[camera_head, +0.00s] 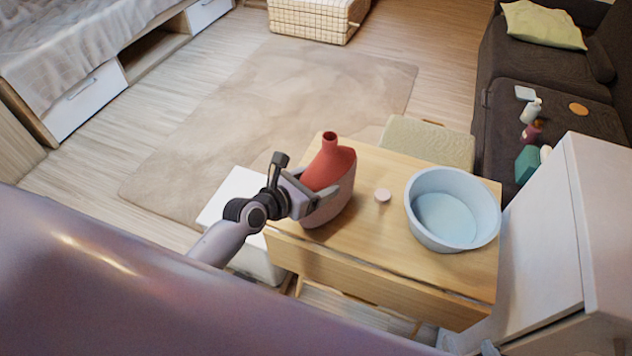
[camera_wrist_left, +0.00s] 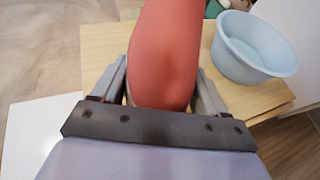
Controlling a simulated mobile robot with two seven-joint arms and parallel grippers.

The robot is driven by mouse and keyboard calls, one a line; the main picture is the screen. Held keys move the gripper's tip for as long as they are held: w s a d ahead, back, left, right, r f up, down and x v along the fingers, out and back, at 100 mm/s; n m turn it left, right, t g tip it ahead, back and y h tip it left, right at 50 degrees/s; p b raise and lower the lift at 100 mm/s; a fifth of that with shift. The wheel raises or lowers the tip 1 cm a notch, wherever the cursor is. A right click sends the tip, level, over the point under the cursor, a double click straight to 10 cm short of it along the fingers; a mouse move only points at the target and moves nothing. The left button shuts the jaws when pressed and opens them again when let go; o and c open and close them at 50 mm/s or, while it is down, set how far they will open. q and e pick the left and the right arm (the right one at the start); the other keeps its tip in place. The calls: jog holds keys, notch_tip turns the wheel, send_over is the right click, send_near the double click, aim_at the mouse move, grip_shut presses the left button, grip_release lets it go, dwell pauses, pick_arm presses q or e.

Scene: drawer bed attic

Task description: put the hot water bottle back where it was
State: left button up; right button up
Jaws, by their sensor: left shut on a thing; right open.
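The red hot water bottle (camera_head: 328,165) stands upright with its neck up over the left part of the wooden table. A duller pinkish lower part shows beneath the red top; I cannot tell if it is a cover or a holder. My left gripper (camera_head: 318,196) is shut on the bottle from its left side. In the left wrist view the red bottle (camera_wrist_left: 168,50) fills the space between the two fingers. Its base is hidden, so contact with the table is unclear.
A dark sofa (camera_head: 500,95) holds several small items.

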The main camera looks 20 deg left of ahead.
pick_arm(q)
jog(key=o, duration=1.3)
jog(key=shift+f, duration=0.1)
jog(key=shift+c, duration=0.2)
jog(key=shift+r, duration=0.25)
jog(key=p+v, duration=0.2)
jog(key=v, duration=0.9)
jog(key=s+f+m+g+y, duration=0.1)
jog(key=s+f+m, duration=0.3)
jog(key=m, duration=1.2)
jog(key=s+f+m+g+y, duration=0.1)
jog(key=s+f+m, duration=0.4)
jog(key=m, duration=1.2)
jog(key=s+y, duration=0.1)
jog(key=s, duration=0.2)
jog(key=shift+d+f+m, duration=0.3)
jog(key=shift+d, duration=0.1)
